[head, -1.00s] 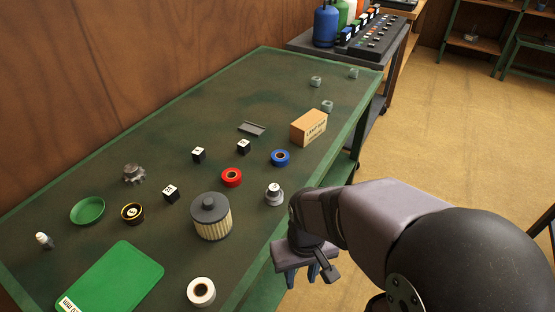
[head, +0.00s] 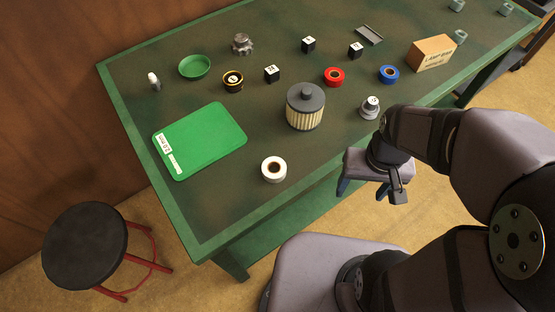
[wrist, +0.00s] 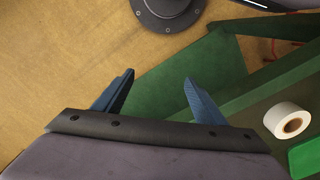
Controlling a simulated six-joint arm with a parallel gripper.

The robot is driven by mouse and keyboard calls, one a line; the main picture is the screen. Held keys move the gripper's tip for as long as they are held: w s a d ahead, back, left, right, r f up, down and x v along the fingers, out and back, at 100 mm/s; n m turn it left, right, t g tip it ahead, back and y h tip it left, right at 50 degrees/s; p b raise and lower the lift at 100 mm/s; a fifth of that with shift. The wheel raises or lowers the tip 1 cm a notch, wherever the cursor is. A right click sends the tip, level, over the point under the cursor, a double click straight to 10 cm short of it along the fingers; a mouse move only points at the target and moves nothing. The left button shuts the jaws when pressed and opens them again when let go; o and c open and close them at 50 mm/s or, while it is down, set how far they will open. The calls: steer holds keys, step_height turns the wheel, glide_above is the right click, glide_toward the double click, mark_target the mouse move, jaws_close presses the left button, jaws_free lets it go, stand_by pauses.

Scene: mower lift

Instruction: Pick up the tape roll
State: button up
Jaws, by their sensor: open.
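Several rolls lie on the green workbench (head: 250,205). A white tape roll (head: 265,176) lies near the front edge; it also shows at the right of the wrist view (wrist: 276,117). A red tape roll (head: 334,84) and a blue tape roll (head: 389,80) lie farther back to the right. A black-and-yellow roll (head: 233,88) lies at the left. My gripper (head: 362,189) hangs over the floor beside the bench's front edge, right of the white roll. Its two blue fingers are apart and empty, also in the wrist view (wrist: 159,77).
Small dark cubes (head: 272,74), a grey-white knob (head: 370,112) and a cardboard box (head: 432,54) stand around. A stool (head: 85,245) is on the floor at left.

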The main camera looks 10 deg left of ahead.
steer(key=s+a+r+n+p, duration=0.1)
steer(key=a+r+n+p, duration=0.1)
steer(key=a+r+p, duration=0.1)
steer(key=s+a+r+n+p, duration=0.1)
steer(key=a+r+n+p, duration=0.1)
steer(key=a, duration=0.4)
steer(key=s+a+r+n+g+p, duration=0.1)
steer(key=a+r+n+p, duration=0.2)
steer(key=p, duration=0.3)
steer(key=shift+a+r+h+p, duration=0.4)
steer(key=shift+a+r, duration=0.35)
steer(key=shift+a, duration=0.15)
steer(key=r+p, duration=0.1)
glide_above(274, 168)
steer(key=s+d, duration=0.2)
steer(key=shift+s+d, duration=0.15)
steer(key=shift+d, duration=0.05)
steer(key=w+a, duration=0.1)
steer(key=w+a+r+m+t, duration=0.1)
steer(key=shift+w+a+r+y, duration=0.1)
steer(key=shift+w+a+y, duration=0.1)
steer(key=shift+w+y, duration=0.2)
steer(key=shift+w+m, duration=0.1)
steer(key=shift+m, duration=1)
steer(key=shift+s+f+p, duration=0.15)
steer(key=shift+f+p, duration=0.05)
steer(key=shift+f, duration=1.65)
steer(key=shift+s+f+p, duration=0.15)
steer(key=shift+f, duration=1.65)
